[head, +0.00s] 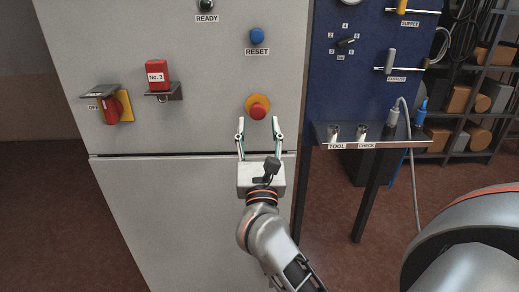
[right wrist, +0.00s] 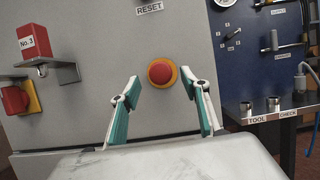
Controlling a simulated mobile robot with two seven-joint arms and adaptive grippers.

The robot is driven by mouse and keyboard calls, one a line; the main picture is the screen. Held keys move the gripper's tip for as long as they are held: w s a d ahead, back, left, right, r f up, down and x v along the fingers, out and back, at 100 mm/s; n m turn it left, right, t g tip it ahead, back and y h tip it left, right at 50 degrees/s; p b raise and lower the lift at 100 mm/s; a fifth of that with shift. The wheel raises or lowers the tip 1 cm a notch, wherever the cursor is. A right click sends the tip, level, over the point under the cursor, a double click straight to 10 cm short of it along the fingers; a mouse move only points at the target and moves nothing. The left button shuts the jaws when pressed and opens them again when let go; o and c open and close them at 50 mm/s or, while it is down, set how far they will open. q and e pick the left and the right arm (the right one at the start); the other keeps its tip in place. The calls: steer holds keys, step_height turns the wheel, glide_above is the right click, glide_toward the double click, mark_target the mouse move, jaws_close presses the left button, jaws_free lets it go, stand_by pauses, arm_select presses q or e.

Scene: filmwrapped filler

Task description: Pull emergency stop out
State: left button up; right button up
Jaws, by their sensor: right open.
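The emergency stop is a red mushroom button (head: 258,111) on a yellow round base, on the grey cabinet front. It also shows in the right wrist view (right wrist: 161,73), between and beyond the fingertips. My right gripper (head: 259,124) is open, its two teal-padded fingers pointing at the button from just below. In the right wrist view the fingers (right wrist: 161,85) stand apart on either side of the button, with nothing between them. I cannot tell the exact gap in depth to the button. My left gripper does not show in either view.
Above are a blue RESET button (head: 257,36) and a dark READY lamp (head: 206,5). To the left are a red No. 3 block (head: 158,75) on a bracket and a red-yellow OFF switch (head: 112,108). A shelf (head: 372,137) with cables juts out at right.

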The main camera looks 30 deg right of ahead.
steer(key=v, duration=0.9)
steer(key=shift+w, duration=0.1)
